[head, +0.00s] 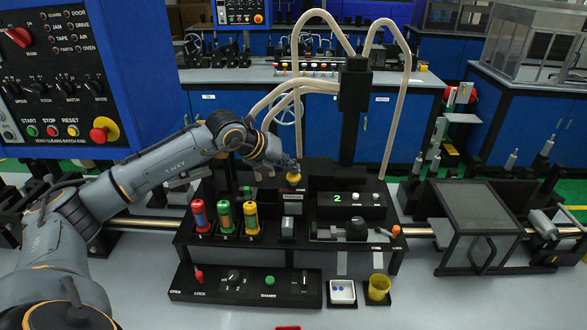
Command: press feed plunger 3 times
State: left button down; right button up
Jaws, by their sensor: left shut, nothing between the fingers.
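My left gripper (287,164) comes in from the left and is shut and empty. Its fingertips are right at a yellow knob (293,178), which stands on the dark machine and looks like the plunger's top; its label is too small to read. I cannot tell whether the fingertips touch the knob or sit just above it. A dark box (350,199) to the right of the knob shows a green "2". My right gripper is not in view.
Red, green and yellow canisters (226,219) stand in front of the knob. A black control panel (247,287), a white tray (342,292) and a yellow cup (378,287) are nearer. Pale hoses (398,100) arch behind. A blue control cabinet (150,70) stands at upper left.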

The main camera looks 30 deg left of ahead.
aim_at(291, 176)
pick_arm(q)
jog(key=shift+r+p, duration=0.8)
jog(key=shift+r, duration=0.8)
notch_tip(291, 176, up, 5)
jog(key=p, duration=0.3)
dwell(1.5)
